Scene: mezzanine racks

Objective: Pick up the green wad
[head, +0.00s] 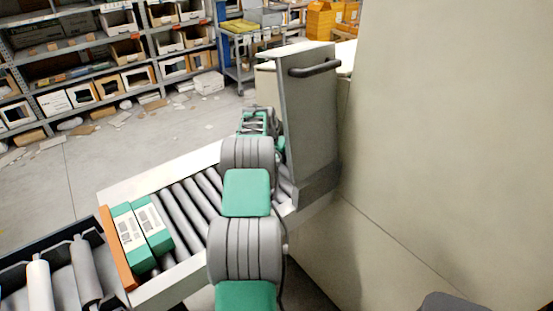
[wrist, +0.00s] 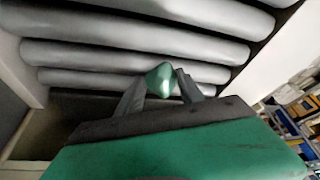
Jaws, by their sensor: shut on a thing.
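The green wad (wrist: 161,80) shows in the wrist view as a small, crumpled, shiny green lump. It sits between the two fingers of my gripper (wrist: 160,86), which is shut on it. Grey conveyor rollers lie behind the wad in that view; I cannot tell whether it touches them. In the head view my arm reaches away over the roller conveyor, and its wrist (head: 254,124) is beside the grey upright panel. The wad and the fingertips are hidden there behind my arm.
The roller conveyor (head: 182,211) has two green-and-white boxes (head: 142,231) at its near left end, against an orange stop (head: 118,247). A grey panel with a dark handle (head: 315,68) stands right of my arm. Shelves (head: 83,44) with cartons line the back. Litter lies on the floor.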

